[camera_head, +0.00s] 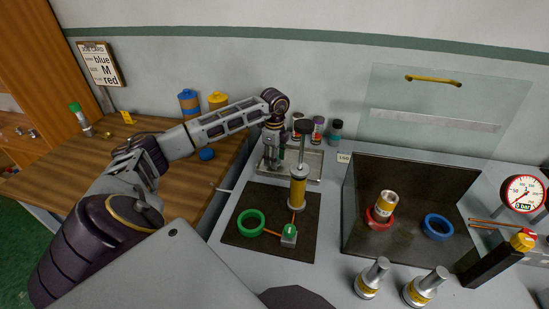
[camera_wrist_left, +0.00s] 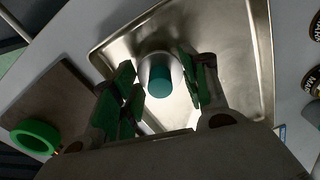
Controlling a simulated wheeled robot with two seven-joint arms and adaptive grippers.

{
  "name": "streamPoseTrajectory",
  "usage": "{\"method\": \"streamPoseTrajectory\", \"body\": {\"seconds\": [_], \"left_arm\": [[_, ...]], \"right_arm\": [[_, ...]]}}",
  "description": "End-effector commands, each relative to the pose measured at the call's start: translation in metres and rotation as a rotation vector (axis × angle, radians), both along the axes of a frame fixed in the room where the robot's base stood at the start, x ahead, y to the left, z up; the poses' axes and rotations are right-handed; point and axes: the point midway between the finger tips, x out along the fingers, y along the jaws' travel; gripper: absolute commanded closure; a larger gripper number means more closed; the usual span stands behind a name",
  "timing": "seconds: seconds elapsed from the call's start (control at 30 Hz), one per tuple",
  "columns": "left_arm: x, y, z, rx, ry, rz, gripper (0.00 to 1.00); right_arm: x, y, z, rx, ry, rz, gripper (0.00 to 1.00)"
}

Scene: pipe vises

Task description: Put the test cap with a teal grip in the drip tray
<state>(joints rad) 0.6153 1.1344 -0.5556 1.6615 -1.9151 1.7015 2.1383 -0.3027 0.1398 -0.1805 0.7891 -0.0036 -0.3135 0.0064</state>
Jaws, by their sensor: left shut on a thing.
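The test cap with a teal grip (camera_wrist_left: 160,80) shows between the fingers of my left gripper (camera_wrist_left: 158,88) in the left wrist view. Its teal end faces the camera and a grey metal part shows around it. My left gripper is shut on it, over the metal drip tray (camera_wrist_left: 235,45). I cannot tell whether the cap touches the tray floor. In the head view, my left gripper (camera_head: 271,165) points down at the left part of the drip tray (camera_head: 312,166), and the held cap is hard to make out. My right gripper is not in view.
A pump with a yellow cylinder (camera_head: 298,190) stands close in front of the tray, with a green ring (camera_head: 251,222) on the dark mat. Several small capped items (camera_head: 317,130) stand behind the tray.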

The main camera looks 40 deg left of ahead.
Motion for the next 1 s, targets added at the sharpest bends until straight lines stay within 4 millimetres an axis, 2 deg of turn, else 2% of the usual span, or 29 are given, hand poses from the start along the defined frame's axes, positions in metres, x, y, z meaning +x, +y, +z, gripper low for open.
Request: {"method": "streamPoseTrajectory", "body": {"seconds": [0.07, 0.1, 0.23, 0.67, 0.87, 1.0], "left_arm": [[0.000, 0.000, -0.002, 0.000, 0.000, 0.000, 0.82], [0.000, 0.000, -0.002, 0.000, 0.000, 0.000, 0.51], [0.000, 0.000, -0.002, 0.000, 0.001, 0.000, 0.35], [0.000, 0.000, 0.000, 0.000, 0.000, 0.000, 0.34], [0.001, 0.000, 0.013, 0.000, -0.001, 0.000, 0.34], [0.000, 0.000, 0.029, -0.001, -0.001, 0.001, 0.34]], "right_arm": [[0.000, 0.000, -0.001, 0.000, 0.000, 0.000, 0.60], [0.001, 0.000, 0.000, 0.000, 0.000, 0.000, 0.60], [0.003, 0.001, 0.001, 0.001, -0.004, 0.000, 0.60], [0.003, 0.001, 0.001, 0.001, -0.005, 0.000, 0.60], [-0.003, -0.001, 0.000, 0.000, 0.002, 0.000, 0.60], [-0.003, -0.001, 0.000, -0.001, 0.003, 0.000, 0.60]]}}
